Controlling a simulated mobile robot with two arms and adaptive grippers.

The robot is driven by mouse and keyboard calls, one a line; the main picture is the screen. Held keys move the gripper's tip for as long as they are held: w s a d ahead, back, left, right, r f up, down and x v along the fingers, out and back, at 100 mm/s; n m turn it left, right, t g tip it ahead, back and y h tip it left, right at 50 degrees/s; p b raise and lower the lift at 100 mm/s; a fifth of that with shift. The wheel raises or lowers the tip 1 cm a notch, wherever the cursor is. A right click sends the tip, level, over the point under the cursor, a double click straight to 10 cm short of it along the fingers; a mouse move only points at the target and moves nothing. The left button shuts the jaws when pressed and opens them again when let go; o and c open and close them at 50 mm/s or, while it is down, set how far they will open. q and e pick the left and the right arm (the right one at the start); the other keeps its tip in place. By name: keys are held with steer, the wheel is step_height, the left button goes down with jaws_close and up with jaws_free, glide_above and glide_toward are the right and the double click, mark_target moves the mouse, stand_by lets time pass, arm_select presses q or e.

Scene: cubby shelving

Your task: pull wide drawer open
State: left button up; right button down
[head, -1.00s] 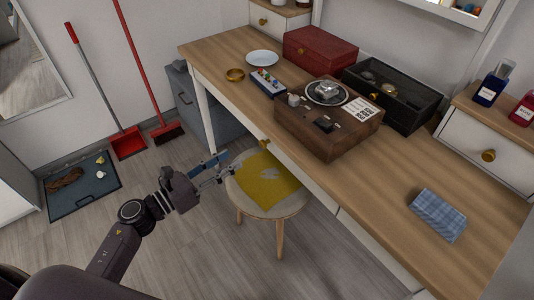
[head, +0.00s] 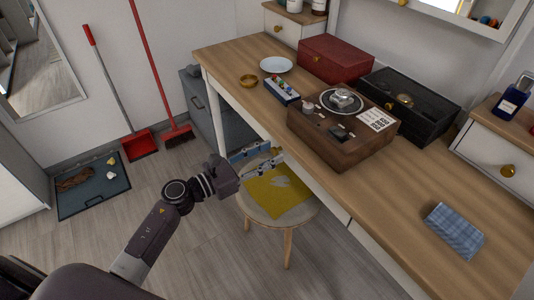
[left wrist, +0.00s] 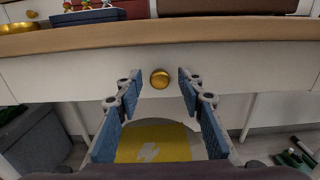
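The wide drawer (left wrist: 230,65) is the white front under the wooden desk top, and it looks shut. Its round gold knob (left wrist: 160,79) shows in the left wrist view, between and beyond my left fingertips. My left gripper (left wrist: 156,82) is open and empty, its blue-padded fingers on either side of the knob's line and apart from it. In the head view my left gripper (head: 262,160) is at the desk's front edge, above the stool; the knob cannot be made out there. My right gripper is not in view.
A round stool (head: 275,214) with a yellow cloth (head: 275,193) stands below my left gripper. The desk top (head: 400,190) bears a brown record player (head: 340,138), a red box (head: 335,60) and a black box (head: 425,112).

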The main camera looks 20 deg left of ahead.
arm_select(q)
jaws_close()
steer(key=shift+a, duration=0.1)
stand_by(0.3)
